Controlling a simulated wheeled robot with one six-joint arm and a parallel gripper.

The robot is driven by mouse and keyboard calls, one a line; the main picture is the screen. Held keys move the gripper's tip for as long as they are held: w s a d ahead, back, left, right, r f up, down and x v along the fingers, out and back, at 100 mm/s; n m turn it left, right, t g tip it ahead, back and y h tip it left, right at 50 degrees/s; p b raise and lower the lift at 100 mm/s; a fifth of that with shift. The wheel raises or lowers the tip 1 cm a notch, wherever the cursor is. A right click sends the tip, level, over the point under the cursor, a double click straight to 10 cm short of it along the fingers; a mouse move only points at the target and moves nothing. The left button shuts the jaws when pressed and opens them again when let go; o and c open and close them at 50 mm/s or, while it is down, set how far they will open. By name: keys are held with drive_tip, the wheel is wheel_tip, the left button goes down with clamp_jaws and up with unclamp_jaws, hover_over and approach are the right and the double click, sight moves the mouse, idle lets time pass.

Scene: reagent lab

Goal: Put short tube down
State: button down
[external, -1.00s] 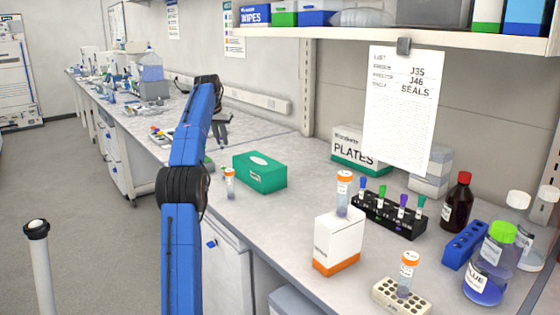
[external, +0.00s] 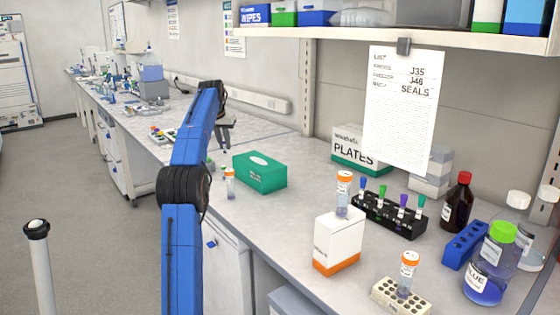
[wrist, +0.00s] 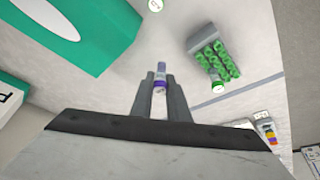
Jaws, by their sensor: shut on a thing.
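My gripper (wrist: 160,88) is shut on a small short tube (wrist: 161,70) with a purple and blue band, seen between the two grey fingertips in the wrist view. In the external view my gripper (external: 224,142) points down over the bench (external: 280,215), behind the green tissue box. The held tube is too small to make out there. I cannot tell whether its lower end touches the bench.
The green tissue box (external: 260,172) is close by, also at upper left in the wrist view (wrist: 85,40). A grey rack of green-capped tubes (wrist: 212,52) lies right of the held tube. An orange-capped tube (external: 230,184) stands left of the box. Bare bench surrounds the held tube.

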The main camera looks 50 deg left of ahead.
drive_tip(key=shift+r, duration=3.55)
drive_tip(key=w+d+r+m, duration=0.1)
drive_tip(key=d+r, duration=0.1)
drive_tip(key=d, duration=0.8)
drive_tip(key=w+d+r+m, duration=0.1)
drive_tip(key=d+r, duration=0.1)
drive_tip(key=d, duration=0.8)
drive_tip(key=s+d+f, duration=0.1)
drive_tip(key=s+d, duration=0.2)
drive_tip(key=d, duration=0.5)
drive_tip(key=s+d+f+m+h, duration=0.1)
drive_tip(key=s+d, duration=0.1)
drive_tip(key=d, duration=0.5)
drive_tip(key=s+d+f, duration=0.2)
drive_tip(key=s+d, duration=0.1)
drive_tip(key=d, duration=0.5)
drive_tip(key=shift+m+t, duration=0.3)
drive_tip(key=shift+a+f, duration=0.1)
drive_tip(key=shift+f, duration=7.3)
drive_tip(key=shift+f, duration=0.1)
